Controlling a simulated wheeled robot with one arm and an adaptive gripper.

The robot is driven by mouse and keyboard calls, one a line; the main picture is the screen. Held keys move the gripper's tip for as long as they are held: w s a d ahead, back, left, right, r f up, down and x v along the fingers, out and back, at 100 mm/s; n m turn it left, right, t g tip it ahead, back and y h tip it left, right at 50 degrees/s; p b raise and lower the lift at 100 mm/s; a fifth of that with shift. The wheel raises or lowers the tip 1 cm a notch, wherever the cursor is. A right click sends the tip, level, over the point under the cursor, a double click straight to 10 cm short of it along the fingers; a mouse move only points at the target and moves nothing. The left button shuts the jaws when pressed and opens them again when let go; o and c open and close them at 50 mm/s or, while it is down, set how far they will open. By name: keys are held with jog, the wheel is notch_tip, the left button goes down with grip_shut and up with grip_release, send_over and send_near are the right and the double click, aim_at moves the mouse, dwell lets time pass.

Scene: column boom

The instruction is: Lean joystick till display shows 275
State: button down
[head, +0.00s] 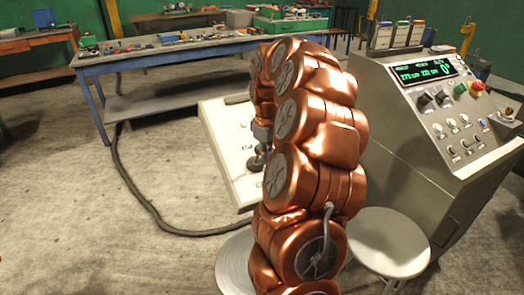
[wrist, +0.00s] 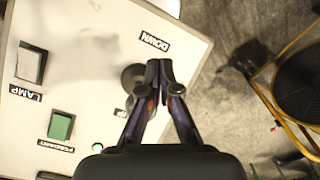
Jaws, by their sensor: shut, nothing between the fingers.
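The joystick shows in the wrist view as a dark round part (wrist: 131,75) on a pale panel (wrist: 90,45), beside the word DOWN. My gripper (wrist: 158,68) is shut and empty, its fingertips just right of that part; I cannot tell whether they touch it. The fingers hide some of the stick, so its lean is unclear. In the head view a dark stick base (head: 254,163) shows on the low sloped panel (head: 222,130), partly behind my copper arm. The display (head: 428,72) on the right console is lit with green characters, too small to read surely.
The panel also has a LAMP switch (wrist: 31,63) and a green PENDANT switch (wrist: 61,125). The right console (head: 400,125) carries knobs and a red button (head: 477,87). A round stool (head: 388,243) stands before it. A blue workbench (head: 150,60) is behind.

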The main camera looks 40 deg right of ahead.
notch_tip(320, 180, up, 8)
jog(key=s+p, duration=0.1)
jog(key=p, duration=0.1)
jog(key=shift+s+a, duration=0.25)
dwell(0.7)
dwell(0.3)
jog(key=s+a+r, duration=0.1)
jog(key=s+a, duration=0.1)
jog(key=a, duration=0.8)
jog(key=s+a+r, duration=0.1)
jog(key=s+a, duration=0.2)
jog(key=a, duration=0.8)
jog(key=s+a+f+m+g, duration=0.1)
jog(key=s+a+f, duration=0.2)
jog(key=s, duration=0.6)
jog(key=s+a+f+m+p, duration=0.1)
jog(key=s+a+f, duration=0.2)
jog(key=s+a, duration=0.5)
jog(key=shift+s+a+f+g, duration=0.25)
jog(key=shift+s+g, duration=0.15)
jog(key=shift+s, duration=0.45)
